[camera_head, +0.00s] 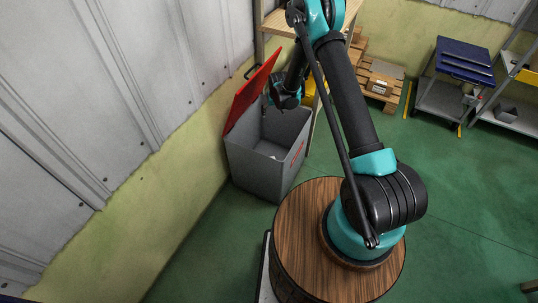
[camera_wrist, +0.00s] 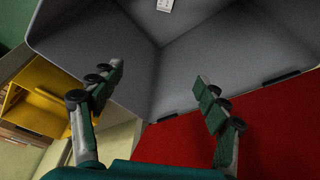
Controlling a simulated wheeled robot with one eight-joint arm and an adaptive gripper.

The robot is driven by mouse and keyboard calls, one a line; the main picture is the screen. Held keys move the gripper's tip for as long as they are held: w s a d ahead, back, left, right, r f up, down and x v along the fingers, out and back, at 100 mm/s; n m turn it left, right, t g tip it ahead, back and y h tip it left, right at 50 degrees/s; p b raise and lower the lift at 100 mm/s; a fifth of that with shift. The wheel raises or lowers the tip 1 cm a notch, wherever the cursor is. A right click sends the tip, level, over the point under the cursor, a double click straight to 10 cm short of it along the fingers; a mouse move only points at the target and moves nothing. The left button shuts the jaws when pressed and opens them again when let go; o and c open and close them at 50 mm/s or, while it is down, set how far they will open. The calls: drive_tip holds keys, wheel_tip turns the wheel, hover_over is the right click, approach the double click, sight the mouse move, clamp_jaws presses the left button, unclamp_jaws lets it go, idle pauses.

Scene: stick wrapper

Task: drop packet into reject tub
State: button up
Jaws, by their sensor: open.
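The reject tub (camera_head: 252,170) is a grey bin against the wall, with its red lid (camera_head: 250,92) tilted up and open. The grey inside of the tub (camera_wrist: 215,55) fills much of the wrist view, with the red lid (camera_wrist: 275,130) at lower right. A small white packet (camera_wrist: 166,5) lies inside the tub at the top edge of the wrist view, partly cut off. A small pale spot shows inside the tub in the head view. My gripper (camera_wrist: 158,76) is over the tub's opening, fingers spread and empty, apart from the packet.
A wooden shelf frame (camera_head: 277,20) stands close behind the tub. A yellow bin (camera_wrist: 42,95) is at left in the wrist view. Pallets with a box (camera_head: 380,87) and a blue-topped cart (camera_head: 465,62) stand farther back.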

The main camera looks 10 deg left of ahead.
drive_tip(key=v, duration=1.2)
idle(0.4)
